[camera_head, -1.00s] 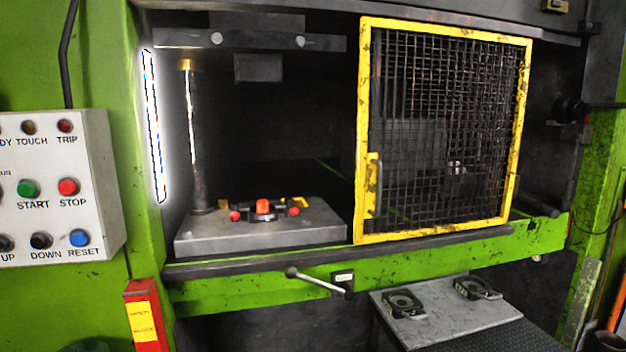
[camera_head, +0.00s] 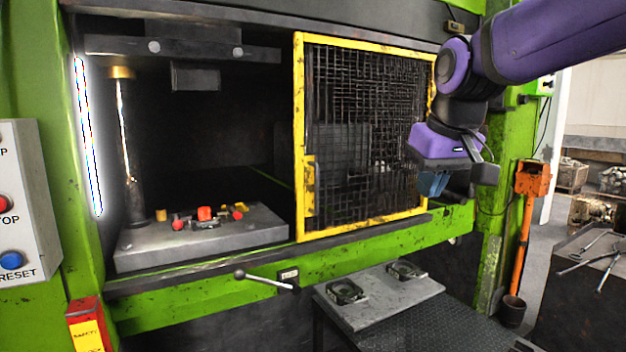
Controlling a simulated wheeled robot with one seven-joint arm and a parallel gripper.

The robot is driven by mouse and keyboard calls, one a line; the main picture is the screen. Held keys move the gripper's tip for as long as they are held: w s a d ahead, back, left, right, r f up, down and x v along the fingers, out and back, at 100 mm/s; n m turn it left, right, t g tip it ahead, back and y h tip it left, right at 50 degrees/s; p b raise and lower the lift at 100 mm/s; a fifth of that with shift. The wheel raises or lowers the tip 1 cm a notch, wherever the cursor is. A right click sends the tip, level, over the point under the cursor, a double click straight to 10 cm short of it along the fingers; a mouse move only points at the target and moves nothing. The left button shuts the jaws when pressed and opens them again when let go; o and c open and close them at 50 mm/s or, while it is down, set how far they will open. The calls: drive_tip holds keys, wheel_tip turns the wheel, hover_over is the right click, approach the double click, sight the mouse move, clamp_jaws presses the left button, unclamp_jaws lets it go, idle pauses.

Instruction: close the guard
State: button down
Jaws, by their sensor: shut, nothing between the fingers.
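The guard (camera_head: 299,130) is a yellow-framed door with dark wire mesh, covering the right part of the press opening. Its yellow handle (camera_head: 309,187) is on the guard's left edge. The left part of the opening is uncovered. My gripper (camera_head: 432,186) is in front of the guard's right edge, apart from the handle. It points down, and its fingers are shut with nothing between them. My purple arm reaches in from the upper right and hides part of the guard's right frame.
A grey die block (camera_head: 150,248) with red-ended parts on it sits in the uncovered opening. A lever (camera_head: 265,280) sticks out below the sill. A grey shelf (camera_head: 370,312) holds two dark pieces. An orange post (camera_head: 526,220) stands at the right.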

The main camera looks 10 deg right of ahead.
sight(341, 176)
drive_tip(key=w+r+n+y, duration=0.15)
drive_tip(key=w+y, duration=0.45)
drive_tip(key=w, duration=2.7)
drive_tip(key=w+a+f, duration=0.2)
drive_tip(key=a+f, duration=0.6)
drive_tip(key=a, duration=0.1)
drive_tip(key=shift+w+a+g, duration=0.25)
drive_tip(key=shift+a+g, duration=0.05)
drive_tip(key=shift+g, duration=0.1)
drive_tip(key=s+a, duration=0.6)
drive_tip(key=a, duration=1)
drive_tip(key=s+a, duration=0.6)
drive_tip(key=a, duration=1)
drive_tip(key=s+a, duration=0.6)
drive_tip(key=a, duration=1)
